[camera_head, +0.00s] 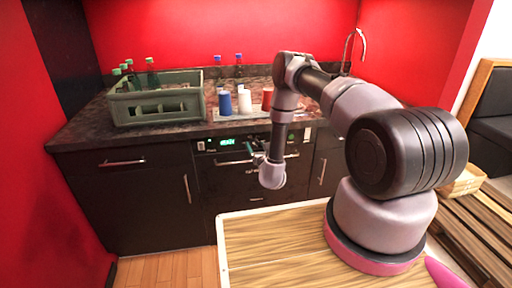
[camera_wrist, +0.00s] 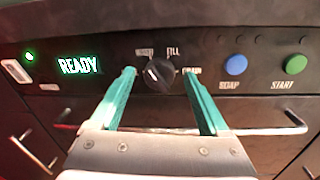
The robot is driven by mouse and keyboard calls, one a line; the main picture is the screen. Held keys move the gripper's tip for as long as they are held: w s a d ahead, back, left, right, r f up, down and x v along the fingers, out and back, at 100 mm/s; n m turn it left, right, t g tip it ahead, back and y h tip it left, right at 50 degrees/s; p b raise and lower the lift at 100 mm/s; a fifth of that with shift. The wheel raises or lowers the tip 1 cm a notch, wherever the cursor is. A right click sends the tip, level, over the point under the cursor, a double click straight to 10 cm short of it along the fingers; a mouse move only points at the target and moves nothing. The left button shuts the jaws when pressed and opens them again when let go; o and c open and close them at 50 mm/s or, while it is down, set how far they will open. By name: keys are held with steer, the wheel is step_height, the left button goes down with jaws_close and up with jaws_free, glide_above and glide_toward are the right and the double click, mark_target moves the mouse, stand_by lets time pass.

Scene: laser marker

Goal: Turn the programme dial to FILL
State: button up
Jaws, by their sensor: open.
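The programme dial (camera_wrist: 160,77) is a round black knob on the dark front panel in the wrist view. Its pale pointer mark seems to lean to the upper left, toward a label that is hard to read. The FILL label (camera_wrist: 173,51) is above the dial, slightly to the right; another label, apparently DRAIN (camera_wrist: 192,70), is at its right. My gripper (camera_wrist: 159,73) is open, with one teal finger on each side of the dial. I cannot tell whether either finger touches it. In the head view my gripper (camera_head: 259,157) is at the machine front, partly hidden by my wrist.
A lit green display (camera_wrist: 79,66) reads READY. A blue SOAP button (camera_wrist: 235,64) and a green START button (camera_wrist: 296,64) are at the right. A handle bar (camera_wrist: 265,130) runs below the panel. A crate of bottles (camera_head: 155,106) and several cups stand on the counter (camera_head: 85,127).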

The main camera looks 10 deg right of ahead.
steer(key=shift+w, duration=0.2)
jaws_close()
steer(key=shift+m, duration=0.4)
steer(key=m, duration=0.4)
steer(key=shift+d+f+m, duration=0.1)
steer(key=shift+f+m, duration=0.05)
steer(key=shift+m, duration=0.25)
steer(key=m, duration=0.6)
steer(key=shift+s+f+m+t+h, duration=0.1)
steer(key=shift+m+t+h, duration=0.2)
steer(key=shift+t, duration=0.1)
